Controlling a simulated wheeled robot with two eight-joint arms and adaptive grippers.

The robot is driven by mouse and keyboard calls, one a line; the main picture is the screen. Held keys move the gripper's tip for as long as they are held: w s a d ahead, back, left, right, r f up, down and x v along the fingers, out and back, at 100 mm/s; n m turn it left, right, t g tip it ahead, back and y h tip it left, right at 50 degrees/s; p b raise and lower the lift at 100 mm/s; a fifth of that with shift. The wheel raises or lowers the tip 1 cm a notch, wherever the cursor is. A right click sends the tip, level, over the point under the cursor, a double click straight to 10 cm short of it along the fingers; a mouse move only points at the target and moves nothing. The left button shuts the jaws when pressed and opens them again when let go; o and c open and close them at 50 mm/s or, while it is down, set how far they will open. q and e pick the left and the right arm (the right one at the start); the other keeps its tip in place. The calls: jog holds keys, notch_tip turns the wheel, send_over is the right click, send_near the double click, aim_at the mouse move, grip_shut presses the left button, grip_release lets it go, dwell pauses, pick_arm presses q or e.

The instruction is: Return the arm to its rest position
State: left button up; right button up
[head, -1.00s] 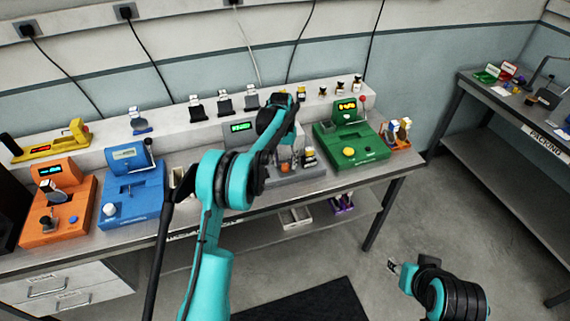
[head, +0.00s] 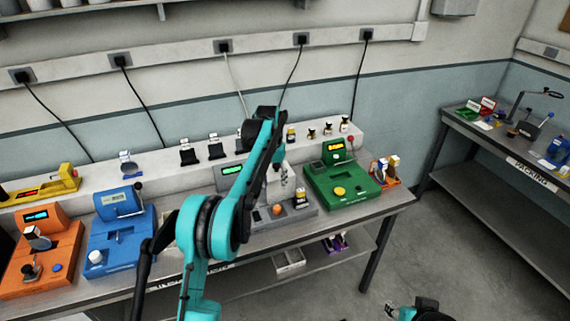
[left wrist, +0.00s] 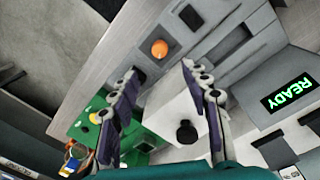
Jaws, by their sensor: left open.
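My left arm reaches up from the bottom of the head view, in front of the grey machine (head: 298,213). Its forearm bends down over that machine, and the arm covers much of it. In the left wrist view my left gripper (left wrist: 160,75) is open, with two dark-padded fingers apart and nothing held between them. Beyond the fingers is a white block with a black knob (left wrist: 187,132). My right gripper (head: 390,309) shows only in part at the bottom edge of the head view, away from the bench; its jaws are unclear.
The bench also bears an orange machine (head: 55,262), a blue machine (head: 105,256) and a green machine (head: 345,200). Small bottles and black stands line the back ledge. The grey machine's display (left wrist: 288,95) reads READY. A packing table (head: 500,150) stands at the right, across open floor.

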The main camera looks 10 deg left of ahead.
pick_arm(q)
jog(key=s+d+r+t+b, duration=0.15)
jog(key=s+r, duration=0.25)
jog(key=s, duration=0.4)
jog(key=s+d+r+t+b, duration=0.15)
jog(key=s+r, duration=0.25)
jog(key=s, duration=0.5)
jog(key=s+f+t+b, duration=0.1)
jog(key=s+f, duration=0.4)
jog(key=s, duration=0.5)
jog(key=s+f+t+b, duration=0.1)
jog(key=s+f+t, duration=0.2)
jog(key=s+f, duration=0.3)
jog(key=s+d, duration=0.1)
jog(key=s, duration=0.3)
jog(key=shift+f+y, duration=0.15)
jog(key=shift+y, duration=0.15)
